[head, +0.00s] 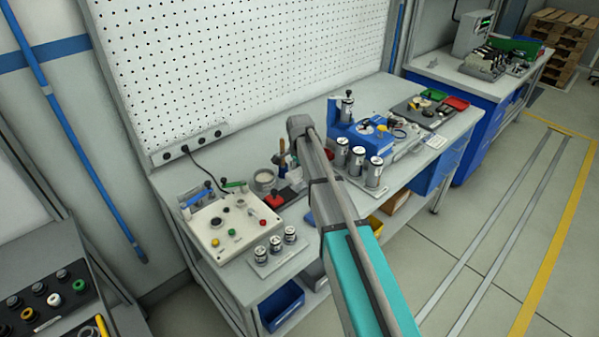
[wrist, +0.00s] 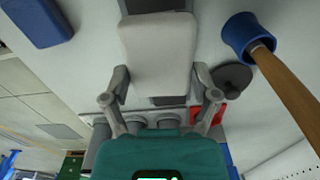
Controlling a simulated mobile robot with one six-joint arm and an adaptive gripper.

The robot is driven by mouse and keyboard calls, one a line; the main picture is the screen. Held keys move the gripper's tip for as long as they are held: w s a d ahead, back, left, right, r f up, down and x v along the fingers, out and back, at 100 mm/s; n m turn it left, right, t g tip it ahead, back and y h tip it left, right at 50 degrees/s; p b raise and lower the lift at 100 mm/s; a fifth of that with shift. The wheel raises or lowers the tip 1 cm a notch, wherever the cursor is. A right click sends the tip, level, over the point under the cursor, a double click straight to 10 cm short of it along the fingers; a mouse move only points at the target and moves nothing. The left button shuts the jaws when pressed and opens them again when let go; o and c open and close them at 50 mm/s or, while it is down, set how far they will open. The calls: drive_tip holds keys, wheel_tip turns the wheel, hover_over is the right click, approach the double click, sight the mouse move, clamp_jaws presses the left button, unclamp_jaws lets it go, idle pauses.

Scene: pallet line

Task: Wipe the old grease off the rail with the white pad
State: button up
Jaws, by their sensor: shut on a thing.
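In the wrist view my gripper (wrist: 160,78) is shut on the white pad (wrist: 157,45), a pale rounded block between its two fingers. Dark grey strip ends (wrist: 168,101) show beyond the pad's near and far edges. They may belong to the rail, but the pad covers the middle. I cannot tell whether the pad touches the surface below, and no grease is visible. In the head view my arm reaches over the bench (head: 225,285) and hides the gripper, pad and rail.
A blue-collared brush with a wooden handle (wrist: 285,85) stands close right of the pad in the wrist view. A blue block (wrist: 37,20) lies at upper left. In the head view, a control box (head: 232,228), metal cylinders (head: 374,172) and a blue fixture (head: 345,118) surround my arm.

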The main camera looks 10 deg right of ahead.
drive_tip(key=shift+r+p, duration=0.6)
drive_tip(key=shift+r, duration=0.2)
drive_tip(key=shift+r+p, duration=1.5)
drive_tip(key=shift+r, duration=0.05)
